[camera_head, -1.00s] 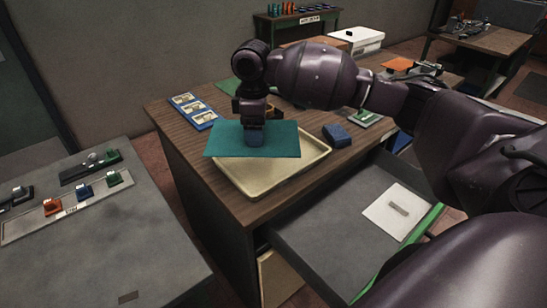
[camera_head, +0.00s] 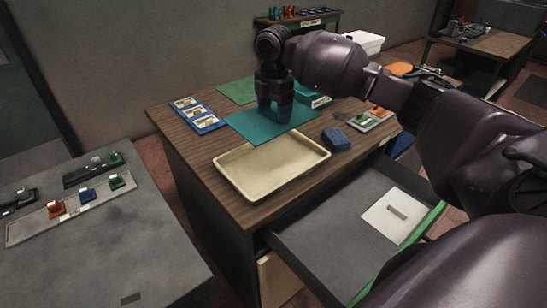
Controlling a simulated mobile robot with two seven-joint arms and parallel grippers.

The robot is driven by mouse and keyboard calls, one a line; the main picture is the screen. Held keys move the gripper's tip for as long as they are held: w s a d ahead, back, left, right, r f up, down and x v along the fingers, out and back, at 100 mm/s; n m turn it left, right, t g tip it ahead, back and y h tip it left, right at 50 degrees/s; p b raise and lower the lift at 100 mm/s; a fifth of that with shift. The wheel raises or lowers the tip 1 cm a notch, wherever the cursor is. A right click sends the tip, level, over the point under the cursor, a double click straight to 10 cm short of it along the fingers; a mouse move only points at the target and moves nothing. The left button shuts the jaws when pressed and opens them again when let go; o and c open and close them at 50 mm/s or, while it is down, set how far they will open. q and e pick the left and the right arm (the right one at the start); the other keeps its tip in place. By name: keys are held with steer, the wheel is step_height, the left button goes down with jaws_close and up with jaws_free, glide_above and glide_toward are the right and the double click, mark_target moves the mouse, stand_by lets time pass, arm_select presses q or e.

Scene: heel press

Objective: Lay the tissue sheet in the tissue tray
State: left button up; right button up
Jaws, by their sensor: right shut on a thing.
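The tissue sheet is a flat teal square (camera_head: 245,124) at the back edge of the tissue tray, over the brown desk. My right gripper (camera_head: 273,118) points down at the middle of the sheet and is shut on it. The fingers hide part of the sheet, and I cannot tell whether the sheet touches the desk. The tissue tray (camera_head: 268,170) is a shallow cream tray, empty, in front of the sheet. My left gripper is not in view.
A dark blue block (camera_head: 336,140) lies right of the tray. A blue holder with several cards (camera_head: 195,114) lies at the left. A green mat (camera_head: 236,90) and a teal box (camera_head: 312,97) are behind. An open drawer (camera_head: 335,225) juts out in front.

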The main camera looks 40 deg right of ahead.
mark_target(274, 120)
step_height(274, 120, down, 10)
steer(key=shift+r+b, duration=0.1)
steer(key=shift+b, duration=0.25)
steer(key=shift+f+b, duration=0.3)
steer(key=shift+f, duration=2.8)
steer(key=shift+f, duration=0.1)
steer(key=o, duration=0.9)
steer(key=shift+r+p, duration=0.55)
steer(key=shift+r, duration=5.65)
